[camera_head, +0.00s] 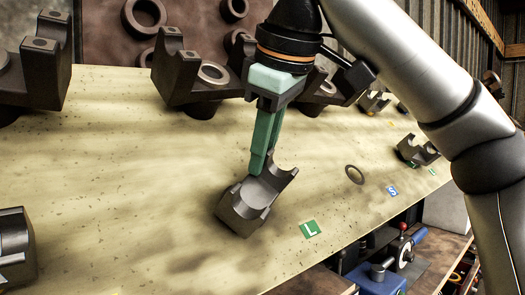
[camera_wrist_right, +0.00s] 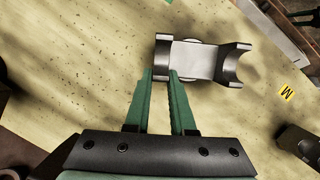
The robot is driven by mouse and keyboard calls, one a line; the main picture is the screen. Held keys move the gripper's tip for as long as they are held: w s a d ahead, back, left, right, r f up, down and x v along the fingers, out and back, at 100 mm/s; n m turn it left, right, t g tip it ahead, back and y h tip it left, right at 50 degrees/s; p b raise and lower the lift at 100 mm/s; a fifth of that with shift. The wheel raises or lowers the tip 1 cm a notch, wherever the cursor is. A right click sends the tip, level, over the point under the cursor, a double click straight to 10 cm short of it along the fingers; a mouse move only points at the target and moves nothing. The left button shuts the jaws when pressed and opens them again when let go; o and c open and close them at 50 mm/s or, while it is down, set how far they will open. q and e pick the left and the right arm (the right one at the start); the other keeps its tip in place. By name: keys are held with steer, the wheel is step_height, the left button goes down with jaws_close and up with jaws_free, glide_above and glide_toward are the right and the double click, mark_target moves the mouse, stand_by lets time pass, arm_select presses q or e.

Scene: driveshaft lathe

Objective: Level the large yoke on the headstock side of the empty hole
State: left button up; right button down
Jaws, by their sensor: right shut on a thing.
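A dark metal yoke (camera_head: 245,211) with a U-shaped cradle is on the pale speckled board (camera_head: 150,200), left of the green L label. It looks tilted in the head view. A round rim shows partly from under the yoke there. A ring-shaped hole (camera_head: 355,174) with nothing in it lies to the right. My left gripper is not in view.
Large yokes (camera_head: 185,78) stand along the board's back edge, one at the far left (camera_head: 40,65). A dark part (camera_head: 14,245) is at the lower left. A small yoke (camera_head: 418,150) is at the right. Labels L (camera_head: 310,229) and S (camera_head: 392,190) mark the board.

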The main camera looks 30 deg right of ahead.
steer(key=m+y, duration=0.1)
steer(key=m, duration=0.2)
steer(key=shift+d+r, duration=0.1)
steer(key=shift+d, duration=0.05)
steer(key=shift+m+y, duration=0.5)
steer(key=shift+m, duration=0.5)
